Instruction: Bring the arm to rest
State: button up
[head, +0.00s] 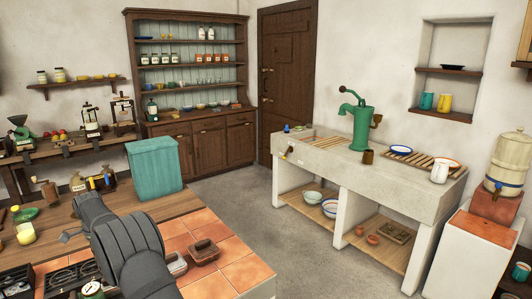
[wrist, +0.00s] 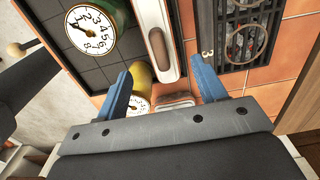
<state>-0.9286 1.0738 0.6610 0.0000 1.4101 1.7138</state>
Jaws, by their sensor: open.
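My gripper (wrist: 162,86) shows in the wrist view as two blue fingers, spread wide apart and open. Nothing is gripped between them. Beyond the fingers lie a yellow rounded thing (wrist: 141,76) with a white dial below it and a small pale metal thing (wrist: 174,100). I cannot tell how far the fingertips are above them. In the head view my dark grey arm reaches over the tiled counter at the lower left, and my fingers cannot be made out there.
A green dial timer (wrist: 92,30), a long white holder (wrist: 160,42) and a black grate (wrist: 246,32) lie close by. A teal box (head: 154,166) stands behind my arm. Wooden-handled irons (head: 205,251) sit to its right. The floor (head: 240,205) towards the stone sink (head: 360,165) is clear.

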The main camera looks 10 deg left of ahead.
notch_tip(320, 180, down, 9)
jog(key=shift+r, duration=0.2)
notch_tip(320, 180, up, 19)
jog(key=w+d+f, duration=0.2)
jog(key=w+d, duration=0.2)
jog(key=d, duration=0.6)
jog(key=w+d+f, duration=0.2)
jog(key=w+d, duration=0.1)
jog(key=d, duration=0.7)
jog(key=s+d+f, duration=0.2)
jog(key=d, duration=0.8)
jog(key=s+d+f, duration=0.2)
jog(key=d, duration=0.8)
jog(key=shift+s+d+f, duration=0.2)
jog(key=shift+d, duration=0.05)
